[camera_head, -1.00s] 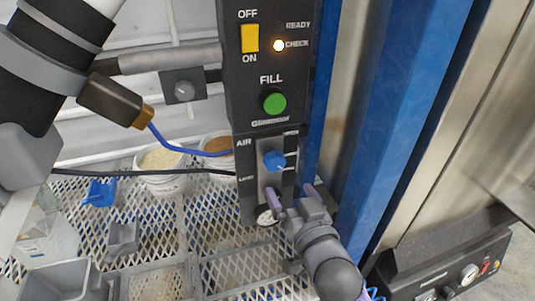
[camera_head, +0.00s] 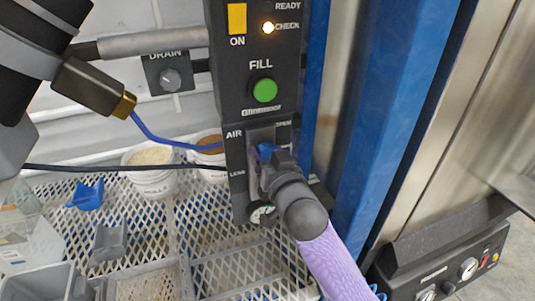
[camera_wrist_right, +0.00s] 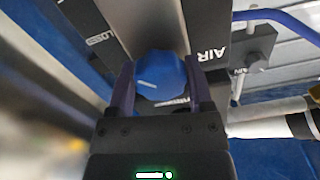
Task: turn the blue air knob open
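The blue air knob (camera_head: 266,150) sits on a grey plate on the black control panel, beside the word AIR, and is partly hidden by my right gripper (camera_head: 262,168). In the right wrist view the faceted blue knob (camera_wrist_right: 161,77) with a short white mark lies between the two dark fingers of my right gripper (camera_wrist_right: 160,92). The fingers stand on both sides of the knob, with narrow gaps seeming to show; contact cannot be made out. My left gripper is not in view.
Above the knob are a green FILL button (camera_head: 264,91), a lit CHECK lamp (camera_head: 268,28) and a yellow switch (camera_head: 237,18). A gauge (camera_head: 262,213) sits below. A blue post (camera_head: 385,110) stands close on the right. A mesh shelf (camera_head: 150,205) with buckets lies left.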

